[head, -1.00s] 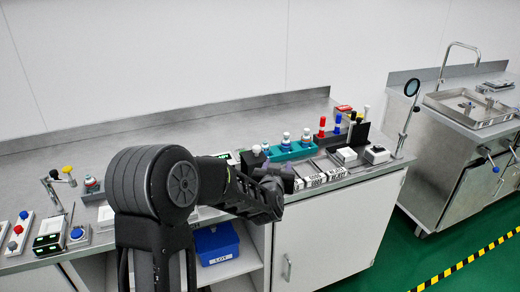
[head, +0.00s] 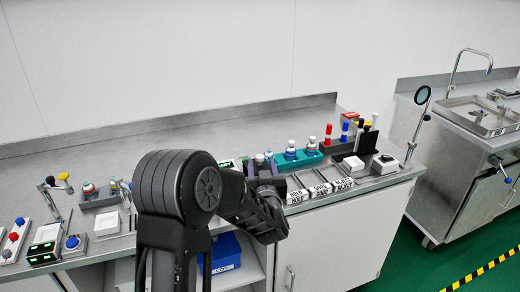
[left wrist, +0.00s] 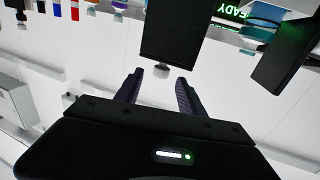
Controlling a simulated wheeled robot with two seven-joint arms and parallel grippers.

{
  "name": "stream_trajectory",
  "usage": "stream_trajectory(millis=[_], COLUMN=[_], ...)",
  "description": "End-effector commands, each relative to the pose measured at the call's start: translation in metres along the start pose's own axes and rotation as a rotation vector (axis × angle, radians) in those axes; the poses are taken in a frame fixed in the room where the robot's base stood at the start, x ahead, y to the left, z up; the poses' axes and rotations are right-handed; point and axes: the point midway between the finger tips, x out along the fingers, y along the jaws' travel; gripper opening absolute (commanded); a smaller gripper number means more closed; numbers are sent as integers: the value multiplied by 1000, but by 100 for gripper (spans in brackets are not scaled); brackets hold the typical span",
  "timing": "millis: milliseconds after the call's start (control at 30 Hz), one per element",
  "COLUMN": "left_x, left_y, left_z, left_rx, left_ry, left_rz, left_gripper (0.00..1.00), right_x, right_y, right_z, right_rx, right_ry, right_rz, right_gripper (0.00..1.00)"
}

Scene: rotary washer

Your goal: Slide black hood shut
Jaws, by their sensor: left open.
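A black block-shaped part, which looks like the hood (left wrist: 172,35), shows at the top middle of the left wrist view. A small light knob-like piece shows at its lower edge. My left gripper (left wrist: 160,78) is open and empty. Its two fingers point toward that edge, one on each side of the small piece; I cannot tell whether they touch it. In the head view my left gripper (head: 267,172) is over the counter's front part, beside the tray labelled HOLD, and my arm hides most of the hood. My right gripper is not in view.
A second black block (left wrist: 285,55) and a green lit READY display (left wrist: 235,12) are near the hood. Labelled trays (head: 320,192), a teal rack with bottles (head: 298,160) and a black rack (head: 350,143) stand to the right. The counter's back (head: 200,135) is clear.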

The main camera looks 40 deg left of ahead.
Motion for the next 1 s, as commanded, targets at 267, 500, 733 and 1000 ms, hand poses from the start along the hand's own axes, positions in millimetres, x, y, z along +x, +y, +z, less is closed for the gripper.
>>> stream_trajectory(millis=[267,500,733,1000], left_x=[0,10,44,75], left_y=[-1,-2,-2,-2], left_z=[0,-1,-2,-1], left_rx=[0,0,1,-1], left_ry=[5,5,5,4], left_rz=[-5,-7,-7,-6], left_gripper=[46,46,46,46], right_x=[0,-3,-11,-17], right_y=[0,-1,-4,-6], right_z=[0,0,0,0], right_rx=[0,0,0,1], right_ry=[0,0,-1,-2], right_rz=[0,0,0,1], right_gripper=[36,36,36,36])
